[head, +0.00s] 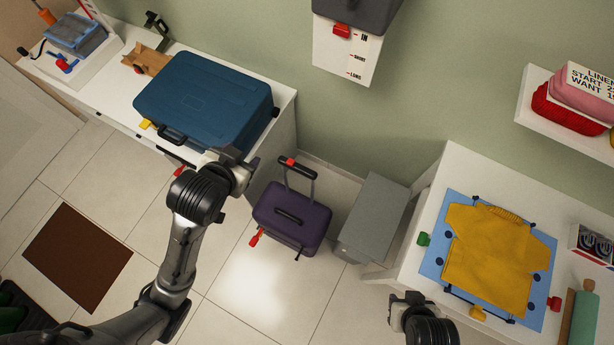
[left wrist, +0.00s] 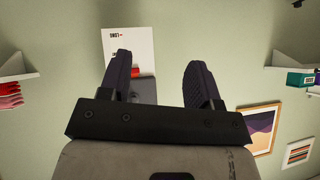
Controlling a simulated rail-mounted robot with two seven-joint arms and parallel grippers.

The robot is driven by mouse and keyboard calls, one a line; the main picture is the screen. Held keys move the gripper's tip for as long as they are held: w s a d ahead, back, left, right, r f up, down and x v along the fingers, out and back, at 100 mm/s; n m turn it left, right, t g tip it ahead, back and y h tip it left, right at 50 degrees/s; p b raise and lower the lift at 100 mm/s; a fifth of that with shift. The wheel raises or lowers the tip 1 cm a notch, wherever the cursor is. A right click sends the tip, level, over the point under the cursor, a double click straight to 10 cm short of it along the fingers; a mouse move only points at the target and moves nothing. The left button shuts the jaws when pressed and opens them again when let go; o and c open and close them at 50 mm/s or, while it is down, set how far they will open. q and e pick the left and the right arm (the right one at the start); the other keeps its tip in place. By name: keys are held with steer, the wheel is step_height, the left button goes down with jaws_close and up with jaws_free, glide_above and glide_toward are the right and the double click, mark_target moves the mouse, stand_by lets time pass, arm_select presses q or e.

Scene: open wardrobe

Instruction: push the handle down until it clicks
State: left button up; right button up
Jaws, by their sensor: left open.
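A small purple suitcase (head: 292,217) stands on the tiled floor. Its telescopic handle (head: 298,177) is raised, with a red button (head: 289,162) on the grip. My left gripper (head: 238,160) is left of the handle and apart from it, by the front right corner of the blue suitcase. In the left wrist view its two dark fingers (left wrist: 160,88) are spread with nothing between them. The purple suitcase and its handle do not show in that view. My right gripper (head: 411,302) is at the bottom, left of the right table; its fingers are too unclear to read.
A blue suitcase (head: 205,100) lies on the white counter at left. A grey box (head: 373,215) stands right of the purple suitcase. A white table (head: 420,265) holds a yellow shirt (head: 495,250). A wall scale (head: 345,50) hangs above.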

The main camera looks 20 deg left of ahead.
arm_select(q)
steer(key=w+d+f+m+t+h+b, duration=0.1)
steer(key=w+d+m+b, duration=0.2)
steer(key=w+b, duration=0.55)
steer(key=w+d+f+m+b, duration=0.1)
steer(key=w+d+m+b, duration=0.1)
steer(key=w+b, duration=0.6)
steer(key=m+g+h, duration=0.3)
steer(key=m+g, duration=0.9)
glide_toward(307, 171)
steer(key=b+x, duration=0.2)
steer(key=x, duration=0.6)
steer(key=shift+a, duration=0.1)
steer(key=shift+b+x, duration=0.3)
steer(key=shift+x, duration=0.7)
